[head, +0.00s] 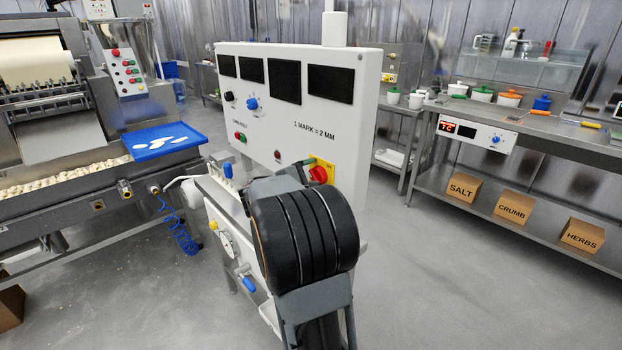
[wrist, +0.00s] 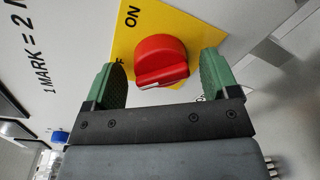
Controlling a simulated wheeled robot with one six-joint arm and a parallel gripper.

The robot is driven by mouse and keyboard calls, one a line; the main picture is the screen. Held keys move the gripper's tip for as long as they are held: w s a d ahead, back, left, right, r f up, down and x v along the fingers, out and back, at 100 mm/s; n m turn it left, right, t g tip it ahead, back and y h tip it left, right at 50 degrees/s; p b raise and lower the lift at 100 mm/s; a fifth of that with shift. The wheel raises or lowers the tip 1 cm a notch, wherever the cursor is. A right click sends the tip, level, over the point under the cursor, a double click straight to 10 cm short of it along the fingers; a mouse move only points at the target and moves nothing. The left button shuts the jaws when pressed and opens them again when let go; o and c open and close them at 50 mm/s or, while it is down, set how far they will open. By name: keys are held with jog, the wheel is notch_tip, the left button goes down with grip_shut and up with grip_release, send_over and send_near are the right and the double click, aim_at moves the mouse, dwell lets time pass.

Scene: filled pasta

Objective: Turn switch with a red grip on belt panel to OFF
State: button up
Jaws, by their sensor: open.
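The switch's red grip (wrist: 160,58) sits on a yellow plate (wrist: 185,22) on the white belt panel (wrist: 85,30). In the head view the red grip (head: 319,174) shows at the panel's lower right, partly behind my arm. My gripper (wrist: 161,76) is open, with one green finger on each side of the grip, apart from it as far as I can see. The grip has a white line along its lower edge. "ON" is printed at the plate's upper left; a letter "F" shows beside the left finger, the rest hidden.
The panel also bears dark displays (head: 283,82), a blue knob (head: 252,104), a black knob (head: 229,96) and small buttons. Below it is a unit with a gauge (head: 228,243) and blue handles. A pasta machine stands left, a steel bench (head: 570,139) right, with clear floor between panel and bench.

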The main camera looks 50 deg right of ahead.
jog(key=w+a+r, duration=0.1)
jog(key=a, duration=1.2)
jog(key=shift+a, duration=0.4)
jog(key=shift+w, duration=0.1)
jog(key=s+a+f+m+y+p, duration=0.2)
jog(key=s+a+f+y+p, duration=0.3)
jog(key=a+f+y, duration=0.4)
jog(key=s+a+r+m+t+y+p, duration=0.3)
jog(key=s+a+r+y+p, duration=0.4)
jog(key=a+r, duration=0.4)
jog(key=a+t+y+p, duration=0.1)
jog(key=p, duration=0.1)
jog(key=shift+r+m+t+p, duration=0.3)
jog(key=shift+r+m+t, duration=0.1)
jog(key=shift+c, duration=0.3)
